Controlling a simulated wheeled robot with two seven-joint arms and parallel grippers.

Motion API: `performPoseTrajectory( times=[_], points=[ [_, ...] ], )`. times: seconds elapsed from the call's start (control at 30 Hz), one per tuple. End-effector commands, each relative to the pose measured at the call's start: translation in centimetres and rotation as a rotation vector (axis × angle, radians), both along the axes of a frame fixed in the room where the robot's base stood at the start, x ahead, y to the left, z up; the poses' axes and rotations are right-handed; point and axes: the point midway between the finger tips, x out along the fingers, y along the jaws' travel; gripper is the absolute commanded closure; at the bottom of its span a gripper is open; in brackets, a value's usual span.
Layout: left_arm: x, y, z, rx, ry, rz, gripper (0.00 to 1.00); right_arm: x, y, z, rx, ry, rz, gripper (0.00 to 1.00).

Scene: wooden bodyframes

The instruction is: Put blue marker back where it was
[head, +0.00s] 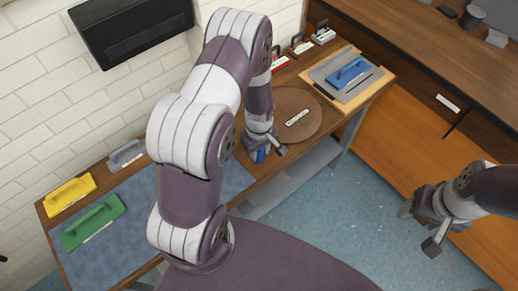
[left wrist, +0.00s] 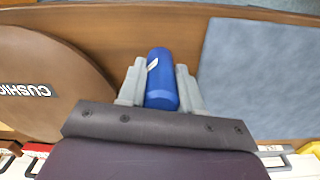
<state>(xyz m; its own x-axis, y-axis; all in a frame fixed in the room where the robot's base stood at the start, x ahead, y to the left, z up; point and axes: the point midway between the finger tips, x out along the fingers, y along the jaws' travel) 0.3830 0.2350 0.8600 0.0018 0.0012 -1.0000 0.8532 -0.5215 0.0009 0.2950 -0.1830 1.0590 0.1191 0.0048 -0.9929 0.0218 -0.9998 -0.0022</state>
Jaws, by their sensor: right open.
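The blue marker (head: 260,156) is a thick blue cylinder under my left gripper (head: 266,152), at the front edge of the wooden table. In the left wrist view the marker (left wrist: 162,78) sits between the two grey fingers of my left gripper (left wrist: 160,86), with a finger against each side; a small white label shows on it. I cannot tell whether the marker touches the table. My right gripper (head: 419,229) is open and empty, away from the table over the floor at the right.
The marker is between a brown round cushion (head: 290,97) and a blue-grey mat (head: 108,245). Yellow (head: 70,194), green (head: 93,222) and grey (head: 126,155) trowel-like tools lie at the left. A blue tool (head: 348,72) lies on a board at the back right.

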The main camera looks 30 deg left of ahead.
Motion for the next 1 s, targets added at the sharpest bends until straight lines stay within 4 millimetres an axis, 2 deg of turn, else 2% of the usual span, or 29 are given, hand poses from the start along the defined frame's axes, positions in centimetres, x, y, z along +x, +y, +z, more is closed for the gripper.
performPoseTrajectory(
  times=[0.03,0.07,0.1,0.33,0.47,0.57,0.8,1.0],
  points=[
    [0.0,0.0,0.0,0.000,0.000,0.000,0.53,0.0,0.0,0.0,0.000,0.000,0.000,0.38],
    [0.0,0.0,0.0,0.000,0.000,0.000,0.43,0.0,0.0,0.0,0.000,0.000,0.000,0.38],
    [0.0,0.0,0.0,0.000,0.000,0.000,0.41,0.0,0.0,0.0,0.000,0.000,0.000,0.38],
    [0.0,0.0,0.0,0.000,0.000,0.000,0.41,0.0,0.0,0.0,0.000,0.000,0.000,0.38],
    [0.1,0.0,0.8,0.001,-0.003,0.000,0.41,0.0,0.0,0.1,0.000,0.000,0.000,0.38],
    [0.2,0.0,2.6,0.001,-0.006,0.000,0.41,0.0,0.0,-0.1,0.000,0.000,0.000,0.38],
    [0.1,0.0,8.2,0.001,-0.005,0.000,0.41,0.0,0.0,-0.6,0.000,0.000,0.000,0.38],
    [0.1,0.0,11.6,0.001,-0.003,0.000,0.41,0.0,0.0,-0.8,0.000,0.000,0.000,0.38]
  ],
)
